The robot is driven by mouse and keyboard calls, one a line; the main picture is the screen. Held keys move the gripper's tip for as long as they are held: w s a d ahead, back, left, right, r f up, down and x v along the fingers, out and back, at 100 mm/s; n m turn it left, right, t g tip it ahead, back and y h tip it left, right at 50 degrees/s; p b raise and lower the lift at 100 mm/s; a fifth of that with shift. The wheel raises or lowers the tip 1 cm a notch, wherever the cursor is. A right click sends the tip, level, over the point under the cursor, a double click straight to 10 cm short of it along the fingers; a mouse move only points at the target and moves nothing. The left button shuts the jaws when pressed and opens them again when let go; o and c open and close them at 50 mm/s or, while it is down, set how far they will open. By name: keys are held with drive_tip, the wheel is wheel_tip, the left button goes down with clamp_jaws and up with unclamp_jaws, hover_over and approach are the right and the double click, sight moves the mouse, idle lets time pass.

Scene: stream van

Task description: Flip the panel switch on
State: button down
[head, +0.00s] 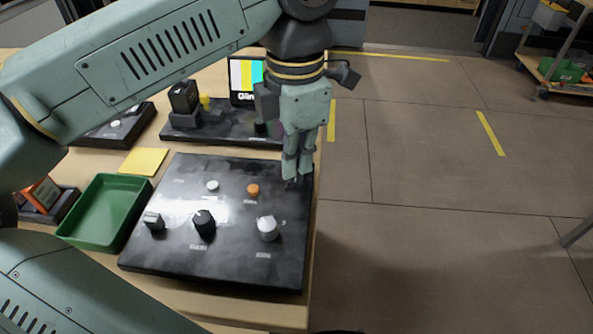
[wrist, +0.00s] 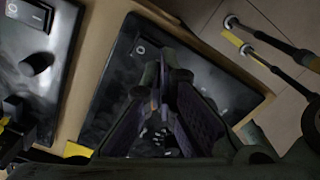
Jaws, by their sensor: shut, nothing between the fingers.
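The black control panel (head: 230,262) lies on the wooden table in the head view. My gripper (head: 291,176) is shut and empty, pointing down at the panel's far right corner. In the wrist view my shut gripper (wrist: 165,80) hangs over the same panel (wrist: 100,105). A dark switch with a white ring mark (wrist: 140,47) shows there, just beyond the fingertips. In the head view the fingers cover that corner, so the switch's position and any contact cannot be told. The panel also bears a white button (head: 212,185), an orange button (head: 253,189) and several larger controls.
A green tray (head: 93,238) and yellow notes (head: 143,161) lie left of the panel. Behind it stands another black base with a colour-bar screen (head: 245,76) and a small camera (head: 184,96). The floor right of the table is open. A cart (head: 548,72) stands far right.

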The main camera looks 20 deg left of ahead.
sight(295, 180)
drive_tip(key=shift+f+b, duration=0.95)
drive_tip(key=shift+f, duration=0.2)
idle(0.4)
drive_tip(key=shift+r, duration=0.2)
drive_tip(key=shift+r+p, duration=2.55)
drive_tip(key=shift+r, duration=0.85)
drive_tip(key=shift+f, duration=0.1)
